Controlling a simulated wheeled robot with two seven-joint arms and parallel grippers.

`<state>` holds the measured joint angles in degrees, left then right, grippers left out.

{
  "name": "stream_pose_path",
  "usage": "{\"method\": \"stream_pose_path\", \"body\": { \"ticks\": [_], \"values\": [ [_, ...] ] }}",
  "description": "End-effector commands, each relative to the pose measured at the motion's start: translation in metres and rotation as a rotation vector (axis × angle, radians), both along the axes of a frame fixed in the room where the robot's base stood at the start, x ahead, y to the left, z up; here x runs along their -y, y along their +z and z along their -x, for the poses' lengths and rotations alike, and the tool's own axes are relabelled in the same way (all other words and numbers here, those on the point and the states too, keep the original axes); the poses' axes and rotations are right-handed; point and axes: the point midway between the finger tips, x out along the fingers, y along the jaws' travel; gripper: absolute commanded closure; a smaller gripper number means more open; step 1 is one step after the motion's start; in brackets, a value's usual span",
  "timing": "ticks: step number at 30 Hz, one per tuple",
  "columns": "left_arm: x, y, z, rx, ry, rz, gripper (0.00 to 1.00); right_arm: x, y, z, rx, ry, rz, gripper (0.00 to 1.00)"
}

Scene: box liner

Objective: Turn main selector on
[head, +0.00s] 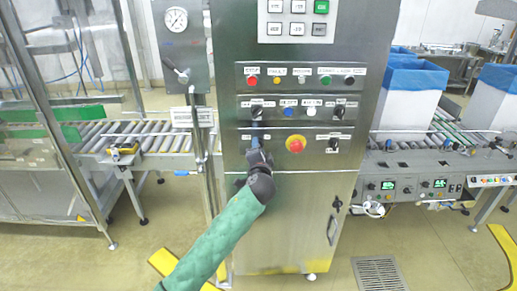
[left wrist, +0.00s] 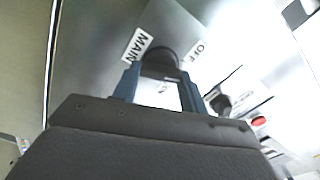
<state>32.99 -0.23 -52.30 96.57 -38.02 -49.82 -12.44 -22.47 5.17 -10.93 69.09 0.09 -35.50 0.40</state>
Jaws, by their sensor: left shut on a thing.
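The main selector is a round black knob (left wrist: 166,58) on the steel panel, with a MAIN label (left wrist: 138,45) and a partly cut-off label reading "OF" (left wrist: 197,49) beside it in the left wrist view. My left gripper (left wrist: 158,88) has its two blue fingers on either side of the knob and is shut on it. In the head view my left gripper (head: 257,142) is at the lower row of the cabinet panel (head: 225,190), left of the red emergency button (head: 295,144). It hides the knob there. My right gripper is not in view.
Other switches and coloured buttons (head: 288,108) sit in rows just above. A gauge (head: 176,20) and a valve post stand to the left. Roller conveyors (head: 165,142) run on both sides, with blue-lined boxes (head: 410,92) at right.

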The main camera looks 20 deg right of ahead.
Motion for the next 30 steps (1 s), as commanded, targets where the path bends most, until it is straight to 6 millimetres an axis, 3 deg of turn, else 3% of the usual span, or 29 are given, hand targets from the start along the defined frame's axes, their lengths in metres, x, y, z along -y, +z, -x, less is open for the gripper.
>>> {"method": "stream_pose_path", "body": {
  "ticks": [4, 12, 30],
  "values": [
    [0.0, 0.001, 0.0, 0.038, -0.001, -0.136, 0.8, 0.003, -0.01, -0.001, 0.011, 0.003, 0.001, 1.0],
    [0.001, 0.0, 0.0, 0.109, 0.0, -0.383, 0.8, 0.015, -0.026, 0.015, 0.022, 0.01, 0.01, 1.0],
    [0.0, -0.003, 0.0, 0.258, -0.001, -0.904, 0.8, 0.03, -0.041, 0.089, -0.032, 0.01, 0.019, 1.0]
  ]
}}
